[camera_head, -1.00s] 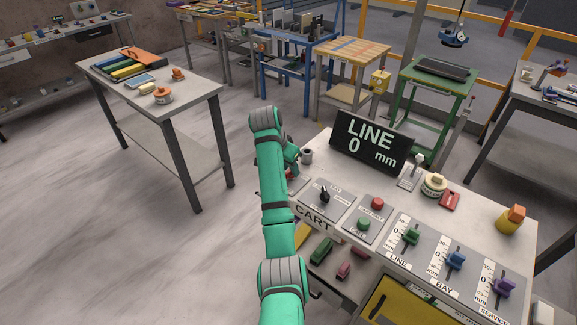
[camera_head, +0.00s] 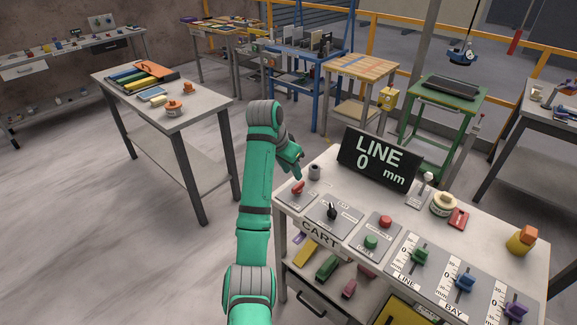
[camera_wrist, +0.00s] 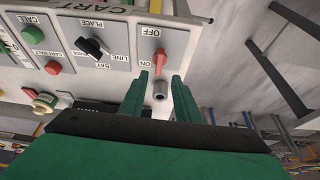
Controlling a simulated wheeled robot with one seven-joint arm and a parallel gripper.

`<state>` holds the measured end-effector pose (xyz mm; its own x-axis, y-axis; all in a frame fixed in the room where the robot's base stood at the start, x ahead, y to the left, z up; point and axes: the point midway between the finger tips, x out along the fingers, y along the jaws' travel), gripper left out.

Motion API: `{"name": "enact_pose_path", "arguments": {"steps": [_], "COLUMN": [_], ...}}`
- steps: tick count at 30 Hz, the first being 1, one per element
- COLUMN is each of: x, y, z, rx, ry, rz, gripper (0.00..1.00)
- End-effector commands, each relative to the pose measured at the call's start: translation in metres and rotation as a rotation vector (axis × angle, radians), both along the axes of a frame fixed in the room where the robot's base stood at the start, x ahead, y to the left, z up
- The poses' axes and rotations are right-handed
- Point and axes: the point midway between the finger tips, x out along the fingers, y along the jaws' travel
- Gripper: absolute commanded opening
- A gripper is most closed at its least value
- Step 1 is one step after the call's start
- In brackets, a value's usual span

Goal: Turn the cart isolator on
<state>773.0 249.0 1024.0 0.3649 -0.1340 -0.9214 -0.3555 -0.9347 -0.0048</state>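The cart isolator is a red handle (camera_head: 297,188) on a grey plate at the left end of the console, by the CART label. In the wrist view the red handle (camera_wrist: 160,57) lies between the OFF and ON labels; I cannot tell surely which it points to. My gripper (camera_head: 297,163) is above the back left edge of the console, beyond the handle and apart from it. In the wrist view my gripper's fingers (camera_wrist: 160,88) are spread, with nothing held. A grey cylinder (camera_wrist: 160,91) shows between them in the picture.
A black selector knob (camera_head: 332,212) is right of the isolator, then a red button (camera_head: 385,222) and a green button (camera_head: 371,242). The grey cylinder (camera_head: 314,172) stands behind the isolator. The LINE display (camera_head: 378,160) rises at the back.

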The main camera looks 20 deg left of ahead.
Motion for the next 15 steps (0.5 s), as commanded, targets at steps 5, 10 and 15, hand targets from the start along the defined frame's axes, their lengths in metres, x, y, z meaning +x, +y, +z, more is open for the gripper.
{"name": "enact_pose_path", "arguments": {"steps": [5, 10, 15], "x": [-0.007, -0.012, -0.013], "y": [0.002, 0.003, 0.003], "z": [0.013, 0.022, 0.024], "rx": [-0.001, -0.002, -0.003], "ry": [0.005, 0.007, 0.008], "rz": [0.000, 0.000, 0.000], "gripper": [0.30, 0.30, 0.30]}}
